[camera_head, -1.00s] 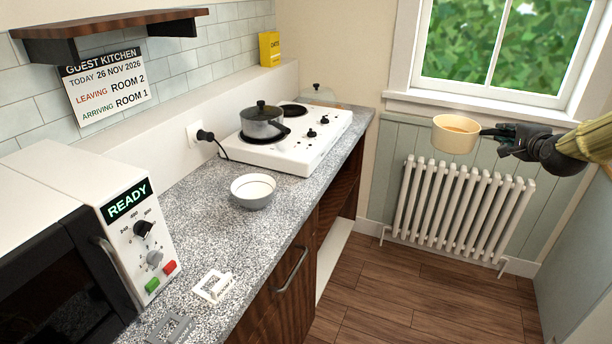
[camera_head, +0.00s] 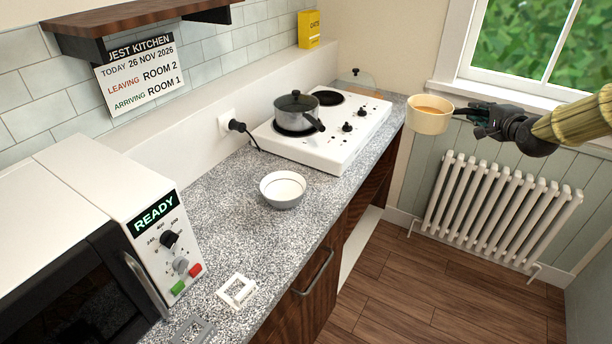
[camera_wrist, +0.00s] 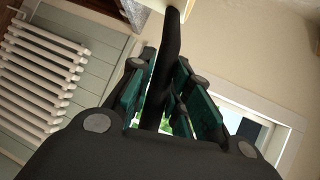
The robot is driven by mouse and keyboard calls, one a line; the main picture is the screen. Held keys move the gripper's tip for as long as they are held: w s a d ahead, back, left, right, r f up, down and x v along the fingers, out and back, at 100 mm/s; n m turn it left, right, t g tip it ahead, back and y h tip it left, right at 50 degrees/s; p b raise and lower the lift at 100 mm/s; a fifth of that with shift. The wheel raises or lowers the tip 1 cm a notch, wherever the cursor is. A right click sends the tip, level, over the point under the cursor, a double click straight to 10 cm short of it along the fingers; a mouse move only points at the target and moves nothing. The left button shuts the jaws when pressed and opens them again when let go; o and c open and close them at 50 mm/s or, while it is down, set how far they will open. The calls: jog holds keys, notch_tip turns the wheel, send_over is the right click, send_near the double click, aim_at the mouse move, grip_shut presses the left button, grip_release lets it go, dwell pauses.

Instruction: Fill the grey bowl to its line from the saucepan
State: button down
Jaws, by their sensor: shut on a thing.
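The grey bowl (camera_head: 283,201) stands upright on the speckled worktop, in front of the hob. Its inside looks pale, with a thin darker ring below the rim; I see no coloured liquid in it. My gripper (camera_head: 476,114) is shut on the dark handle of a cream saucepan (camera_head: 428,123). It holds the pan roughly level in the air, right of the worktop edge and well apart from the bowl. Brownish contents show inside the pan. In the wrist view, the dark handle (camera_wrist: 166,65) lies between my fingers (camera_wrist: 160,95); the pan's body is mostly out of sight.
A lidded grey pot (camera_head: 297,114) stands on the white hob (camera_head: 335,150), its handle pointing towards the front. A microwave (camera_head: 150,225) reading READY stands at left. White and grey frames (camera_head: 237,291) lie on the front worktop. A radiator (camera_head: 500,210) is below the window.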

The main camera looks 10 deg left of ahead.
aim_at(409, 99)
jog(key=w+a+n+y+p, duration=0.1)
jog(key=a+p, duration=0.1)
jog(key=a, duration=0.4)
jog(key=w+a+n+g+y+p, duration=0.1)
jog(key=a+p, duration=0.1)
jog(key=a, duration=0.5)
jog(key=w+a+n+y+p, duration=0.1)
jog(key=a+y+p, duration=0.1)
jog(key=a, duration=0.4)
jog(key=shift+a+r+p, duration=0.25)
jog(key=shift+r+p, duration=0.1)
jog(key=shift+r, duration=0.05)
jog(key=s+a+n+g+y+p, duration=0.1)
jog(key=a+p, duration=0.4)
jog(key=a, duration=1.1)
jog(key=shift+f+n+g+y, duration=0.15)
jog(key=shift+n+g+y, duration=0.55)
jog(key=shift+n+y, duration=0.2)
jog(key=shift+s, duration=0.1)
